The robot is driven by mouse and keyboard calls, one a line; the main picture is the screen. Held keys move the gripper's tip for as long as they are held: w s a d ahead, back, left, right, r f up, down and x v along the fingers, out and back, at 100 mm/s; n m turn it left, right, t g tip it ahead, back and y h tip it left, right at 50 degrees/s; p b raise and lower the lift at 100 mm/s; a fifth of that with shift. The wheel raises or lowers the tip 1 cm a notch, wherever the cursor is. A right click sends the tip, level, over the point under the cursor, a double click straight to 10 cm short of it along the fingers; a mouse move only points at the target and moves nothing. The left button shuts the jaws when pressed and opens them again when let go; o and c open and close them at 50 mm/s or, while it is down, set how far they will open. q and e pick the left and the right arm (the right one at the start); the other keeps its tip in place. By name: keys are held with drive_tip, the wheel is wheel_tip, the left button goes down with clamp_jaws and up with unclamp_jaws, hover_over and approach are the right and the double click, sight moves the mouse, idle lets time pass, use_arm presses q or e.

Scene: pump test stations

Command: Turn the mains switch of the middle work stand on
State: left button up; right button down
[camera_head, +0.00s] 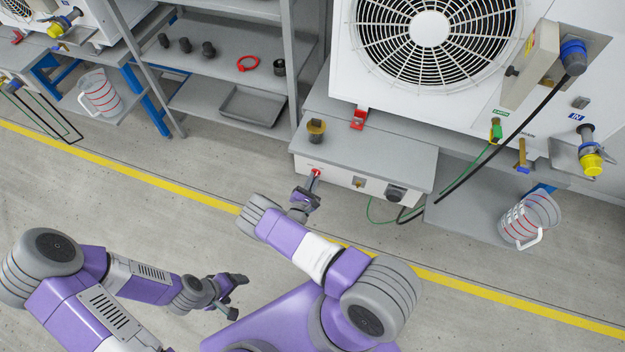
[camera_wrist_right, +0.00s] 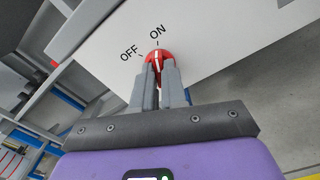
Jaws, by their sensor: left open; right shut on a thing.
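The mains switch is a red round knob with a white line (camera_wrist_right: 157,54) on the pale front panel of the work stand, with OFF and ON printed beside it. The white line appears to point towards ON. The knob also shows in the head view (camera_head: 317,173), at the left of the panel (camera_head: 338,179). My right gripper (camera_wrist_right: 160,76) is shut on the knob, one finger on each side, hiding its lower part. My left gripper (camera_head: 238,296) is open and empty above the floor, well away from the stand.
A large fan unit (camera_head: 400,75) stands on the bench behind the panel. A black cable (camera_head: 478,150) and a green wire hang at its right. A jug (camera_head: 528,220) stands on the right shelf. The floor beyond the yellow line (camera_head: 470,288) is clear.

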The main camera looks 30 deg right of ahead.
drive_tip(key=shift+f+m, duration=0.1)
drive_tip(key=shift+m, duration=0.5)
drive_tip(key=c, duration=1.2)
unclamp_jaws()
drive_tip(key=shift+s+a, duration=0.1)
drive_tip(key=p+v, duration=0.2)
drive_tip(key=v, duration=0.5)
drive_tip(key=shift+s+a, duration=0.1)
drive_tip(key=shift+s, duration=0.05)
